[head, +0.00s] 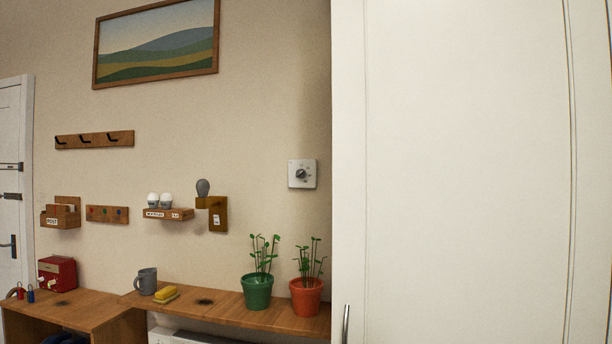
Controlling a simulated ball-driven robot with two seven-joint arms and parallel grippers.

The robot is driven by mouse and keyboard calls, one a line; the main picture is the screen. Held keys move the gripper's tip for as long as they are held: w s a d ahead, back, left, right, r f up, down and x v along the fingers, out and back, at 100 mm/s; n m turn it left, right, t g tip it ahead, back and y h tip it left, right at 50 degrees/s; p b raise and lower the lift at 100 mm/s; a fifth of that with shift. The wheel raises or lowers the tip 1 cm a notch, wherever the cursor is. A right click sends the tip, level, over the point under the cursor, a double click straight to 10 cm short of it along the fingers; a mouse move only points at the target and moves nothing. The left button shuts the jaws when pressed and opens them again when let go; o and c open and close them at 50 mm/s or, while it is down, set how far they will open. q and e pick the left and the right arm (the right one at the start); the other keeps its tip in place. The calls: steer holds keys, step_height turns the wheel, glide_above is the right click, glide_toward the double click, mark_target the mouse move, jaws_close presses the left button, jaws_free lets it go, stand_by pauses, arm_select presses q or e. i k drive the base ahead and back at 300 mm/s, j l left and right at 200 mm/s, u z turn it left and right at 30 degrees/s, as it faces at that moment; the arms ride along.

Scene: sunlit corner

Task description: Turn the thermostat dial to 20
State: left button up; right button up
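The thermostat (302,173) is a white square plate on the beige wall, just left of the large white door panel. Its dark round dial (302,174) sits in the middle of the plate. The marks around the dial are too small to read, so I cannot tell its setting. Neither of my grippers shows in the head view.
A white panel (460,170) with a handle (345,324) fills the right side. Below the thermostat, a wooden shelf (225,312) holds a green pot (257,291), an orange pot (306,297) and a grey mug (146,281). The wall around the thermostat is clear.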

mark_target(301, 173)
steer(key=i+j+z, duration=0.1)
steer(key=z, duration=0.25)
steer(key=i+j+z, duration=0.1)
steer(key=z, duration=0.25)
steer(key=i+j+z, duration=0.1)
steer(key=z, duration=0.25)
